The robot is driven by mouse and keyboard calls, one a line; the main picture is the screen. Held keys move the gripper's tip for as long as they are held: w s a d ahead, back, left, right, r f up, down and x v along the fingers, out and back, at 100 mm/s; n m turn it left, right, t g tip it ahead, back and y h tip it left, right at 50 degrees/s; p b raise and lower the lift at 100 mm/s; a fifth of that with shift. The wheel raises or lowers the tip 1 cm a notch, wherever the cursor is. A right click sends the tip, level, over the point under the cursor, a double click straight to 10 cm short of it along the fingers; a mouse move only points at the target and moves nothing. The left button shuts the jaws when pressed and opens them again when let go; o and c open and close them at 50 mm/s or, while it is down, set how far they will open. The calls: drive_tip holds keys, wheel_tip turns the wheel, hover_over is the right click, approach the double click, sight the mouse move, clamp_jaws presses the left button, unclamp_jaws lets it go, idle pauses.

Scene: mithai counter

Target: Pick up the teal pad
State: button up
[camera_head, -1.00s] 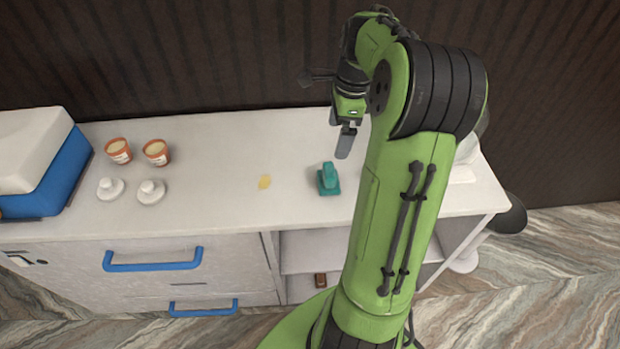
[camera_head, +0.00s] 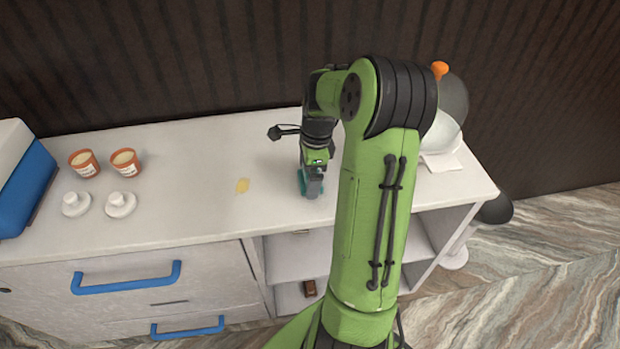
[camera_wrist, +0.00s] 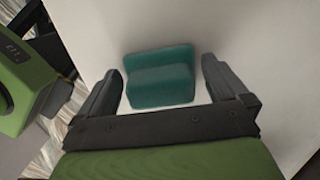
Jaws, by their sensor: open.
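The teal pad (camera_wrist: 160,80) lies on the white counter (camera_head: 190,215). In the wrist view it sits between the two dark fingers of my gripper (camera_wrist: 162,88), a little beyond their tips, with a gap on each side. My gripper is open and empty. In the head view my gripper (camera_head: 313,188) is over the teal pad (camera_head: 302,183) and hides most of it; only a teal edge shows. I cannot tell the exact height of the fingers above the counter.
A small yellow patch (camera_head: 242,186) lies left of the pad. Two orange tubs (camera_head: 124,162) and two white knobbed pieces (camera_head: 120,204) stand farther left, beside a blue and white box (camera_head: 25,180). A grey rounded object with an orange top (camera_head: 440,69) stands right, behind my arm.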

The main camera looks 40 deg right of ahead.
drive_tip(key=c, duration=0.9)
drive_tip(key=shift+o, duration=0.2)
wheel_tip(320, 180, up, 10)
drive_tip(key=p, duration=0.3)
